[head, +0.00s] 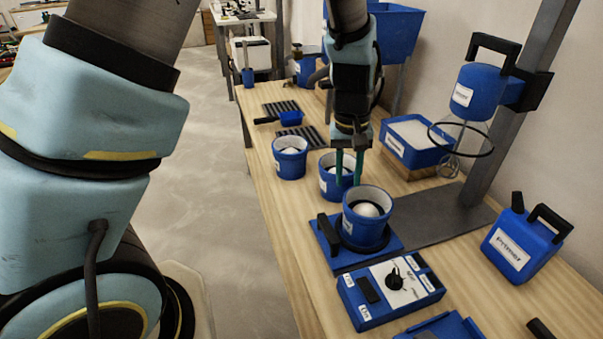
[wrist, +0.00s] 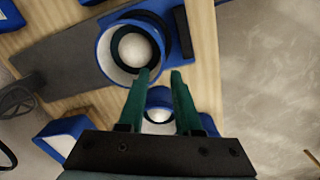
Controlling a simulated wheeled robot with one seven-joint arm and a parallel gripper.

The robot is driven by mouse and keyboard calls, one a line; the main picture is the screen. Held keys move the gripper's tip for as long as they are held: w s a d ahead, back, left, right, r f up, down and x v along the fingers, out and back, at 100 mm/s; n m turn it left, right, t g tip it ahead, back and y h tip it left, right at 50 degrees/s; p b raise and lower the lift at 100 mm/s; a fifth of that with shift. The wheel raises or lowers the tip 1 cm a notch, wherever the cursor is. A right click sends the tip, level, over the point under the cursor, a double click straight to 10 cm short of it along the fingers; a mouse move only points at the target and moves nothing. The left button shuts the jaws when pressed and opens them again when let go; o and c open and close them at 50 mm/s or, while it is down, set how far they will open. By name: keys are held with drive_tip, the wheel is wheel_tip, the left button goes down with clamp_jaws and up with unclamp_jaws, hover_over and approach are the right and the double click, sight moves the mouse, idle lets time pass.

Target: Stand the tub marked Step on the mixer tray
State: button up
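A blue tub (head: 367,232) with white contents stands upright on a blue base (head: 333,248) beside a dark grey plate (head: 460,215) under the mixer; it also shows in the wrist view (wrist: 108,68). A second blue tub (head: 328,187) stands on the table behind it, and a third tub (head: 289,168) is to its left. The tub labels are too small to read, so I cannot tell which says Step. My gripper (head: 349,180) points down near the second tub, its teal fingers apart and empty. In the wrist view its fingertips (wrist: 161,74) overlook the tubs.
The mixer head (head: 478,88) hangs on a post at right. A blue control box (head: 390,292) and a primer jug (head: 523,245) stand near the front. A box of white material (head: 420,135) sits behind. Dark racks (head: 281,108) lie at the far left of the table.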

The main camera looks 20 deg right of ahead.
drive_tip(key=w+a+r+n+t, duration=0.1)
drive_tip(key=w+a+r+n, duration=0.3)
drive_tip(key=a, duration=0.9)
drive_tip(key=w+a+r+m, duration=0.15)
drive_tip(key=w+a, duration=0.35)
drive_tip(key=a, duration=0.7)
drive_tip(key=s+a+r+n, duration=0.1)
drive_tip(key=s+a+r, duration=0.1)
drive_tip(key=a, duration=0.9)
drive_tip(key=shift+s+r+t, duration=0.15)
drive_tip(key=shift+t, duration=0.25)
drive_tip(key=shift+a+n, duration=0.1)
drive_tip(key=shift+n, duration=0.15)
wheel_tip(320, 180, up, 3)
drive_tip(key=p, duration=0.3)
drive_tip(key=shift+r, duration=0.1)
